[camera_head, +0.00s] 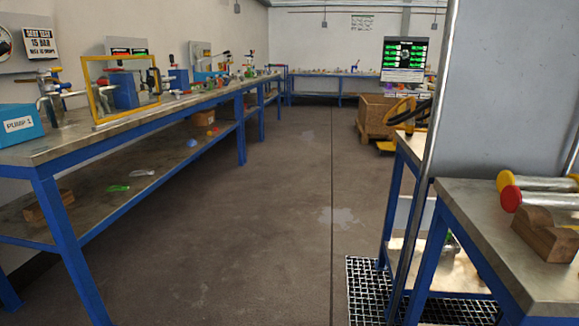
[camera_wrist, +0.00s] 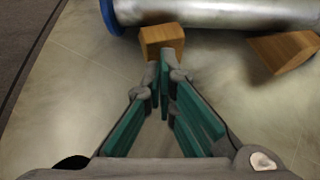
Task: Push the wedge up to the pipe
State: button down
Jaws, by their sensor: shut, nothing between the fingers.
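In the wrist view, a silver pipe (camera_wrist: 220,12) with a blue end cap (camera_wrist: 109,14) lies across the top of the picture. A small wooden wedge (camera_wrist: 160,38) sits on the surface at the pipe's near side, close to the blue end. It overlaps the pipe's lower edge in the picture, and I cannot tell whether they touch. My gripper (camera_wrist: 163,66) is shut and empty, its fingertips at or very near the wedge's near face. A second wooden wedge (camera_wrist: 284,50) sits to the right, near the pipe. My gripper is not in the head view.
In the head view, a bench (camera_head: 455,195) at right bears a wooden block (camera_head: 545,236) and pipes with red (camera_head: 511,198) and yellow (camera_head: 504,181) ends. A long cluttered workbench (camera_head: 90,143) runs along the left. The floor between is clear. A grey panel (camera_head: 500,90) stands at right.

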jog(key=shift+s+a+p, duration=0.25)
jog(key=shift+s+p, duration=0.05)
jog(key=shift+s, duration=0.7)
jog(key=shift+s+a+p, duration=0.2)
jog(key=shift+s+p, duration=0.15)
jog(key=shift+s, duration=0.65)
jog(key=shift+s+a+p, duration=0.25)
jog(key=shift+s+p, duration=0.05)
jog(key=shift+s, duration=0.7)
